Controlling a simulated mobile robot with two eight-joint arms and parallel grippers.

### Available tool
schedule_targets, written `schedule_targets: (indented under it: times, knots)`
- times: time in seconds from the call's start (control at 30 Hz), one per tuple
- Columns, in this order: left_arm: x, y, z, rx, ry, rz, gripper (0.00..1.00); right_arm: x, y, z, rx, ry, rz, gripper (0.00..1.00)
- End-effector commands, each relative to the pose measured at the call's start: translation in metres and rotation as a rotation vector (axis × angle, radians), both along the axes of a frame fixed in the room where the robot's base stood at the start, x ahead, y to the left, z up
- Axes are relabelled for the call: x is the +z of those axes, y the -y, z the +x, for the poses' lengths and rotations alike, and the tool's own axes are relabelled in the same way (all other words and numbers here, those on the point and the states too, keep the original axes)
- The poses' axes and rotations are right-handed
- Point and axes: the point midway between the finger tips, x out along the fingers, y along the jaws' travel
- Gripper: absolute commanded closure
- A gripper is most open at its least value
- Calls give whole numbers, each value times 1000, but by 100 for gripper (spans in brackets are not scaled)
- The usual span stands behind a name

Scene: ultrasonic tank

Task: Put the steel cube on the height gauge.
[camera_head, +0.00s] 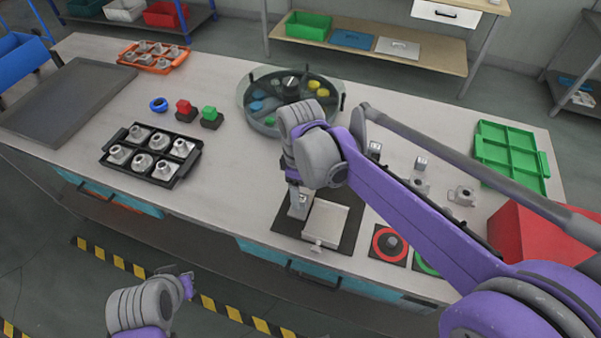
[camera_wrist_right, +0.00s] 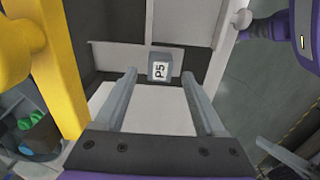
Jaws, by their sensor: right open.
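My right gripper (camera_head: 297,205) is open, pointing down at the left side of a dark base with a pale plate (camera_head: 325,222) and a small front knob. In the right wrist view its two fingers (camera_wrist_right: 162,105) stand apart with nothing gripped. A small grey block marked P5 (camera_wrist_right: 160,67) lies beyond the fingertips, between their lines; I cannot tell whether it is the steel cube. Small metal pieces (camera_head: 420,164) stand behind my right arm; I cannot tell which is the height gauge. My left gripper (camera_head: 187,285) is low in front of the bench, its jaws unclear.
A black tray of metal parts (camera_head: 119,173) and red and green blocks on black bases are at left. A round clear-walled tank (camera_head: 247,100) is at the back. A red-ringed pad (camera_head: 376,252), a green tray (camera_head: 541,160) and a red bin (camera_head: 515,228) are at right.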

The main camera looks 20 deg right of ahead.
Motion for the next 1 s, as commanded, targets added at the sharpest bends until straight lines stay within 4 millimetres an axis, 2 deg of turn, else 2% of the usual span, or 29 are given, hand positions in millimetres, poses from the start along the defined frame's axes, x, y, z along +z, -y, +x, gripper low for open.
schedule_targets:
  times: [0.03,0.2,0.4,0.57,1.0]
  knots:
    - [2,0,1,0,1,0,100,13,0,0,0,0,0,28]
    - [4,0,1,0,3,0,100,49,0,0,0,0,0,28]
    - [5,0,2,0,4,0,100,77,0,0,0,0,0,28]
    - [6,0,2,0,4,0,100,84,0,0,0,0,0,28]
    - [5,0,2,0,4,0,100,84,0,0,0,0,0,28]
